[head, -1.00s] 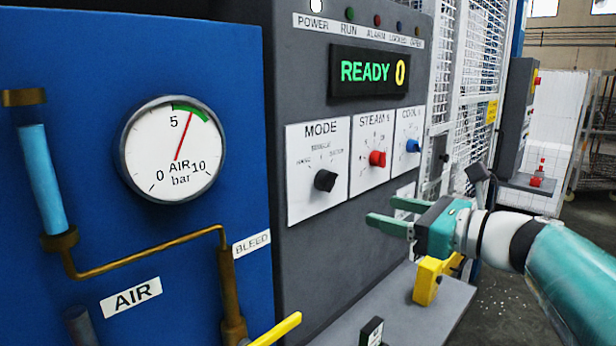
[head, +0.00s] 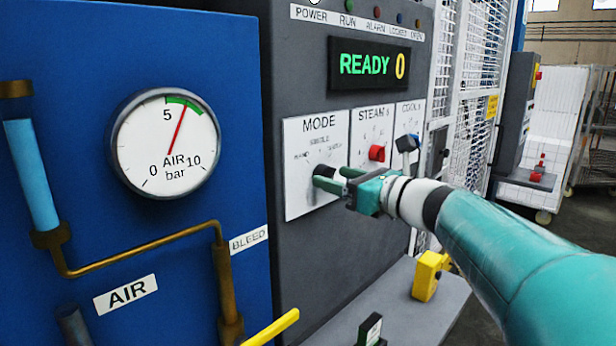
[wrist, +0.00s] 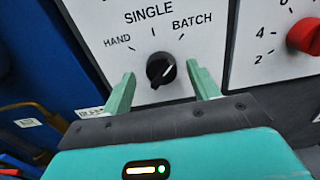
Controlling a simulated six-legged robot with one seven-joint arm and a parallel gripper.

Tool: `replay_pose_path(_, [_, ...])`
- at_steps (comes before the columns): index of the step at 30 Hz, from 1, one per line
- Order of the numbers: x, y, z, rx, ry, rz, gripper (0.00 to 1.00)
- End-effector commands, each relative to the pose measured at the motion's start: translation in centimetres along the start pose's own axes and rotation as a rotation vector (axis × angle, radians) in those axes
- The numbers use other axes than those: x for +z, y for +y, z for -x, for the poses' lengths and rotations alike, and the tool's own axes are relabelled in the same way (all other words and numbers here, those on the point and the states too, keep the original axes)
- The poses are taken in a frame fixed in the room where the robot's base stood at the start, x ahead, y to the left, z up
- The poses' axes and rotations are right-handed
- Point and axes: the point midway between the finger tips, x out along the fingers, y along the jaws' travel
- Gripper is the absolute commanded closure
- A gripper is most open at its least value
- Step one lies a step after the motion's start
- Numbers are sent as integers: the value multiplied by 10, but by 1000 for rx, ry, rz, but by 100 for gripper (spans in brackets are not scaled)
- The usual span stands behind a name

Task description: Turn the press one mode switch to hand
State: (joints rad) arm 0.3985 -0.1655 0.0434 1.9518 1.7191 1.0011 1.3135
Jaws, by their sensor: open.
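The mode switch is a black rotary knob (wrist: 161,70) on a white MODE plate (head: 300,196). In the wrist view the plate reads HAND at the left, SINGLE at the top and BATCH at the right. The knob's white mark points up and to the right, toward BATCH. My gripper (wrist: 163,84) is open, with one green finger on each side of the knob. I cannot tell whether the fingers touch it. In the head view my gripper (head: 333,178) reaches the plate and partly hides the knob.
A red STEAM knob (head: 377,153) sits just right of the MODE plate, with a blue COOL knob (head: 407,143) beyond it. A yellow block (head: 427,276) stands on the ledge below.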

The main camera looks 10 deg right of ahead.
Motion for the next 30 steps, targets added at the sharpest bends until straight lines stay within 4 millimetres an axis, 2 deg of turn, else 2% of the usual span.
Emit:
replay_pose_path(4, [0, -1, -13, 1, 1, 0, 40])
replay_pose_path(12, [0, -2, -15, 0, 0, 0, 40])
replay_pose_path(13, [0, -2, -15, 0, 0, 0, 42])
replay_pose_path(18, [0, -2, -15, 0, 0, 0, 75])
replay_pose_path(20, [0, -2, -15, 0, 0, 0, 85])
replay_pose_path(30, [0, -1, -15, 1, 0, 37, 85])
